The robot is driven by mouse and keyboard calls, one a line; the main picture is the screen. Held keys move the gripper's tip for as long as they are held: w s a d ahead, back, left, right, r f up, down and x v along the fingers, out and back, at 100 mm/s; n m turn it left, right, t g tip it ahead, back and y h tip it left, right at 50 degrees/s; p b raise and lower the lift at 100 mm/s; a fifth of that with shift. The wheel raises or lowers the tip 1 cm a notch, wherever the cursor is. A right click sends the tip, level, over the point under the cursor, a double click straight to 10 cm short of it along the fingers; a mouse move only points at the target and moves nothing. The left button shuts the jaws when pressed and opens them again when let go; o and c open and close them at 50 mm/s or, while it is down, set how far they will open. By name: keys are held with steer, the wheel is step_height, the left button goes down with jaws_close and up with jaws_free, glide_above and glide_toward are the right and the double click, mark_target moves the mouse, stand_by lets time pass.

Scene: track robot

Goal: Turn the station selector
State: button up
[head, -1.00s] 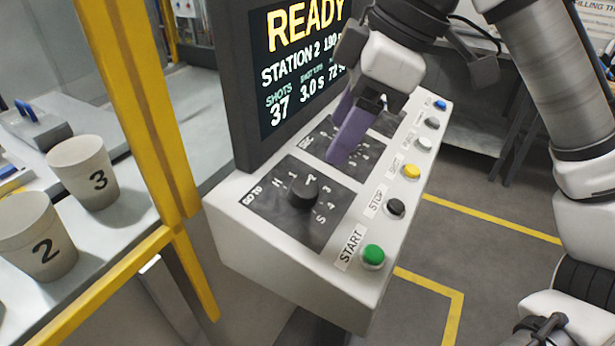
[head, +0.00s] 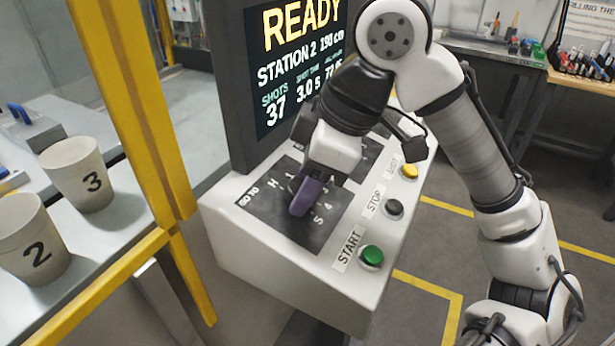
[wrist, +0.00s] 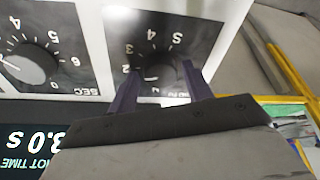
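The station selector is the dark round knob on the GO TO panel of the white console. In the wrist view the knob (wrist: 158,72) lies between my two purple fingers, with the marks 2, 3, 4 and S around it. In the head view my gripper (head: 305,196) is over the GO TO panel (head: 275,215) and mostly hides the knob. My gripper is open, its fingers spread on either side of the knob; whether they touch it I cannot tell. The screen (head: 290,65) reads READY and STATION 2.
Green START (head: 372,256), dark STOP (head: 393,208) and yellow (head: 409,171) buttons line the console's right side. A second knob (wrist: 28,65), marked SEC, is beside the selector. A yellow post (head: 130,100) and cups marked 2 (head: 30,238) and 3 (head: 78,172) stand left.

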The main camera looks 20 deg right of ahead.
steer(key=c, duration=0.7)
steer(key=shift+c, duration=0.2)
steer(key=shift+m, duration=0.3)
steer(key=m+p, duration=0.2)
steer(key=shift+s+r+m, duration=0.1)
steer(key=shift+m, duration=0.2)
steer(key=m+t+p, duration=0.1)
steer(key=m+p, duration=0.1)
steer(key=m, duration=0.2)
steer(key=shift+m+h, duration=0.3)
steer(key=shift+h, duration=0.1)
steer(key=m+p, duration=0.3)
steer(key=m, duration=0.1)
steer(key=shift+a+m+h, duration=0.1)
steer(key=shift+m+h, duration=0.2)
steer(key=shift+s+m+h+p, duration=0.1)
steer(key=shift+m+h+p, duration=0.2)
steer(key=shift+m+p, duration=1.1)
steer(key=shift+m+b, duration=0.35)
steer(key=shift+m, duration=0.25)
